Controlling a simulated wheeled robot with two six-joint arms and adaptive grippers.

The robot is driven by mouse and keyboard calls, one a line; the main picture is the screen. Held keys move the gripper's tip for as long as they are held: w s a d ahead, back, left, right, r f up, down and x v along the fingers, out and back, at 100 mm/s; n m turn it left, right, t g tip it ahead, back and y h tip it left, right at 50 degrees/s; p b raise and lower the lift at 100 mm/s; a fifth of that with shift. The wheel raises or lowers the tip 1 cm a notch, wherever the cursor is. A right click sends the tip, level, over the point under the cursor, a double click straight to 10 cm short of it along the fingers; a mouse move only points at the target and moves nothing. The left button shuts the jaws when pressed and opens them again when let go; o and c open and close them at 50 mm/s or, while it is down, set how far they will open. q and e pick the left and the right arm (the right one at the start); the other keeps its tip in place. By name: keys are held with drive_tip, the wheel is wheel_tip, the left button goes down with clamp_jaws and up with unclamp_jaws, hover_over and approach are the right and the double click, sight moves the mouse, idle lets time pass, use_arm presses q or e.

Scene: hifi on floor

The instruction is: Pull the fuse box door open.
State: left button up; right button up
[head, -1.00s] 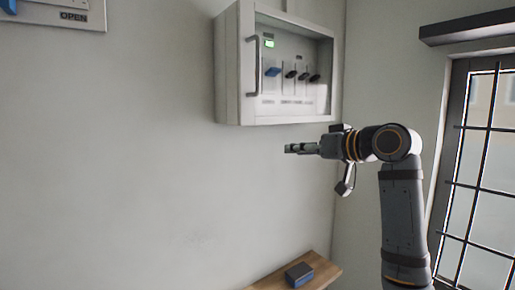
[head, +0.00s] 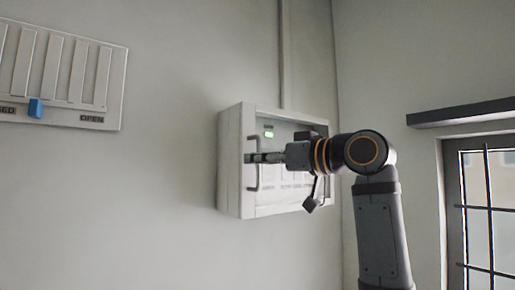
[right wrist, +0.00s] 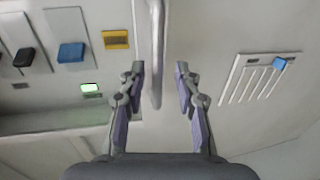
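The fuse box (head: 232,165) is a light grey box on the wall, with a windowed door (head: 270,207) that looks closed. The door's vertical bar handle (head: 252,184) is near its left edge. My right gripper (head: 250,158) is in front of the handle in the head view and covers part of it. In the right wrist view my right gripper (right wrist: 159,68) is open, with the handle (right wrist: 156,45) between its two fingers, apparently touching neither. My left gripper is not in view.
Blue (right wrist: 70,52) and black (right wrist: 25,57) switches and a green light (head: 268,134) show behind the door window. A slotted panel (head: 75,80) with a blue slider is on the wall at left. A barred window (head: 487,205) is at right.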

drive_tip(key=shift+w+a+f, duration=0.1)
drive_tip(key=shift+w+a, duration=0.3)
drive_tip(key=shift+w, duration=0.25)
drive_tip(key=shift+s, duration=0.1)
clamp_jaws()
